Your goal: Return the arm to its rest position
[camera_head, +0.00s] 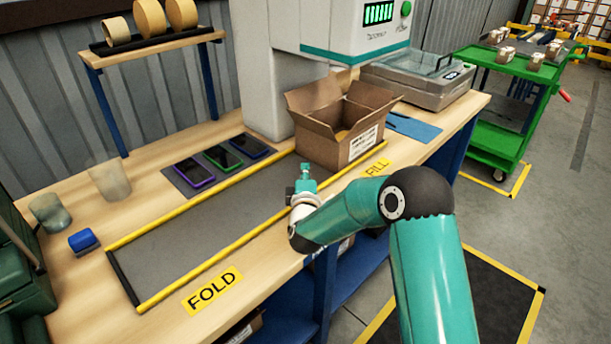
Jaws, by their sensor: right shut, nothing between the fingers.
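My right arm reaches in from the lower right, its teal links bent at a black elbow. Its gripper (304,172) is small in view, shut and empty, above the front edge of the grey mat (205,235) on the bench. An open cardboard carton (325,135) stands upright just beyond the gripper, its flaps spread. A gap between gripper and carton is hard to judge. My left gripper is not in view.
Three phones (193,172) lie on a dark pad behind the mat. Two translucent cups (109,181) and a blue block (83,240) stand at the left. A grey machine (420,75) stands right of the carton. A green cart (510,100) is further right.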

